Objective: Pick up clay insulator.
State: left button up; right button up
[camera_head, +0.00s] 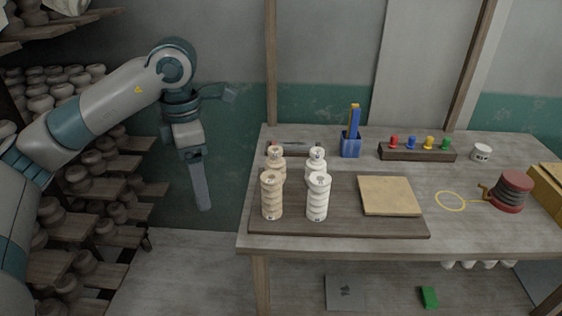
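Several ribbed clay insulators stand upright on a dark board (390,223) at the table's left part. The front left one (271,196) is beige, with another beige one (276,161) behind it. The front right one (318,197) is white, with another white one (316,163) behind it. My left gripper (202,200) hangs pointing down, left of the table and clear of the insulators. I see it edge-on, so the finger gap is hidden; nothing visible is held. My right gripper is out of view.
A tan square slab (389,196) lies right of the insulators. Behind are a blue holder (350,145) and a rack with coloured pieces (416,151). A white cup (481,152), yellow wire loop (450,201) and red spool (511,192) are right. Shelves of pots (90,190) stand left.

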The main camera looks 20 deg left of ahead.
aim_at(275, 160)
jog(key=i+l, duration=0.15)
jog(key=i, duration=0.4)
jog(key=i+l, duration=0.15)
jog(key=i, duration=0.4)
